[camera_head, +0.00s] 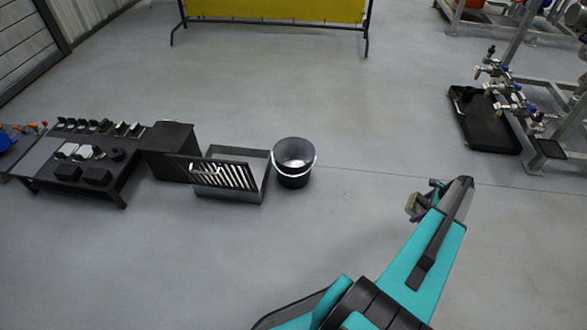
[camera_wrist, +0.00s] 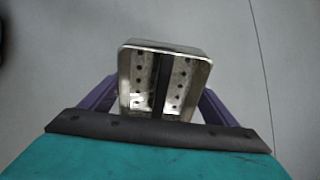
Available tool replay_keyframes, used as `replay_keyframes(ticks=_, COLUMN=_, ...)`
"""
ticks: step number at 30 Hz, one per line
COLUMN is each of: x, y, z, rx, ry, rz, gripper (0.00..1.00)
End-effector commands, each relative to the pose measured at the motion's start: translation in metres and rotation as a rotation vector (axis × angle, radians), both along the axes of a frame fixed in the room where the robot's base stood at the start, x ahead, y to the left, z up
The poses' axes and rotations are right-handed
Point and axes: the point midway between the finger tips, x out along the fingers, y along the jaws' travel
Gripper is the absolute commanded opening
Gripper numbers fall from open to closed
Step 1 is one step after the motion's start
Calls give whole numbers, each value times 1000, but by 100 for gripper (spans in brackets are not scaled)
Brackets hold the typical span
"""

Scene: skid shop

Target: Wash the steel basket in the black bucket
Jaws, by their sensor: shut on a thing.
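The steel basket (camera_wrist: 190,88) is a small shiny rectangular box with holes in its floor and a dark divider bar across the middle. My gripper (camera_wrist: 157,105) is shut on it, with a purple finger on each side in the wrist view. In the head view my gripper (camera_head: 420,205) holds the basket over bare floor, to the right of the bucket, and the basket is small and partly hidden by the arm. The black bucket (camera_head: 293,178) stands upright on the floor with a pale handle across its front. Its contents cannot be made out clearly.
A grey open bin with a slatted front (camera_head: 232,190) stands just left of the bucket, beside a black box (camera_head: 170,150). A low dark table (camera_head: 45,165) with several small parts is further left. A black tray (camera_head: 487,125) and pipework stand at the right. Floor right of the bucket is clear.

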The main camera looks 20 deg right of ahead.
Motion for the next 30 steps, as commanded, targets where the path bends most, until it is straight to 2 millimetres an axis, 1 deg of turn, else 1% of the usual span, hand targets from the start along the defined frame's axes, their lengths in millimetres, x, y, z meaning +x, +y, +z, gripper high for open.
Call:
replay_keyframes(ticks=16, x=-1, y=-1, z=1, rx=0, ry=0, rz=-1, gripper=30)
replay_keyframes(ticks=30, x=-1, y=-1, z=25, rx=-1, ry=-1, rz=-3, gripper=30)
